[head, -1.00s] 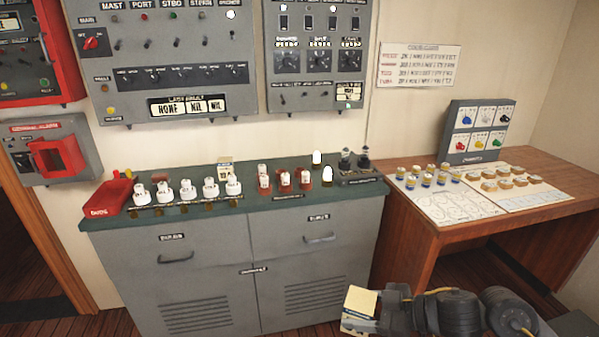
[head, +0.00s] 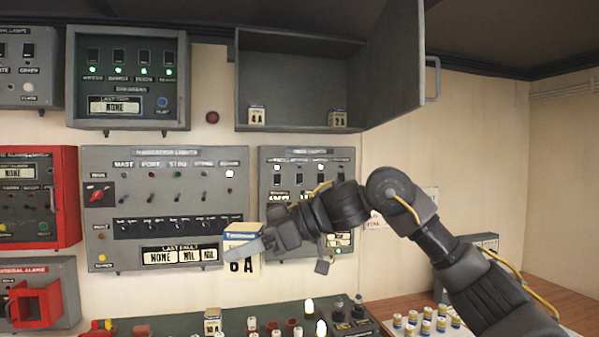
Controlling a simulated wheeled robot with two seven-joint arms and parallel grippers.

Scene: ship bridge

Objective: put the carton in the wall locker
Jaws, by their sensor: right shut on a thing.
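The carton (head: 243,267), cream with a blue band and marked "6 A", is in my right gripper (head: 246,247). The gripper is shut on it and covers part of its front. It is held in front of the grey switch panels, below and to the left of the locker's middle. The wall locker (head: 300,82) is a grey box high on the wall, its front open. Its door (head: 396,70) stands swung out on the right side. Two small cartons, one on the left (head: 257,115) and one on the right (head: 337,118), stand on its floor. My left gripper is out of view.
A grey panel with green lamps (head: 128,80) is left of the locker. The navigation lights panel (head: 165,205) and a second panel (head: 310,155) hang below it. Another carton (head: 212,322) stands on the green bench top among bulbs. The locker door's edge and handle (head: 433,78) stick out above my right arm.

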